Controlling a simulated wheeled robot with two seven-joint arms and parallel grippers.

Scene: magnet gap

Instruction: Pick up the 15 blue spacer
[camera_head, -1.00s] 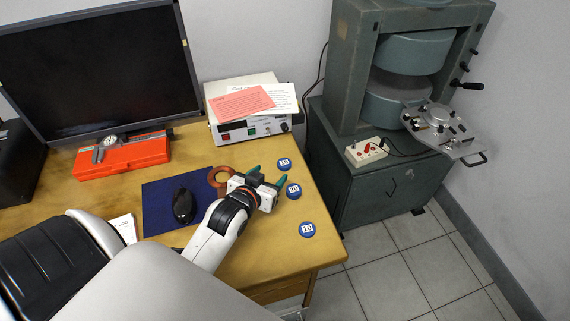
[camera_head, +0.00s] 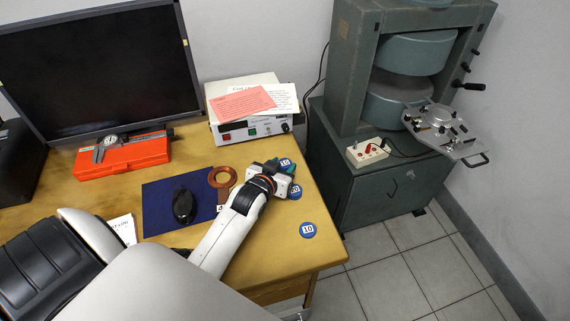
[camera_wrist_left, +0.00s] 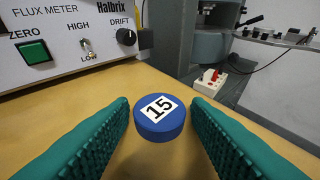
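The blue spacer marked 15 (camera_wrist_left: 160,118) lies on the desk, label up, between and just beyond the green fingertips of my left gripper in the left wrist view. It also shows in the head view (camera_head: 285,163), right at the gripper's tip. My left gripper (camera_head: 283,168) is open, its fingers pointing at the spacer with space on both sides of it. The fingers also fill the sides of the wrist view (camera_wrist_left: 160,130). The spacer marked 20 (camera_head: 295,192) is partly covered by the gripper, and the one marked 10 (camera_head: 308,230) lies nearer the desk's edge. My right gripper is not in view.
The flux meter (camera_head: 250,128) with papers on top stands just behind the spacer.

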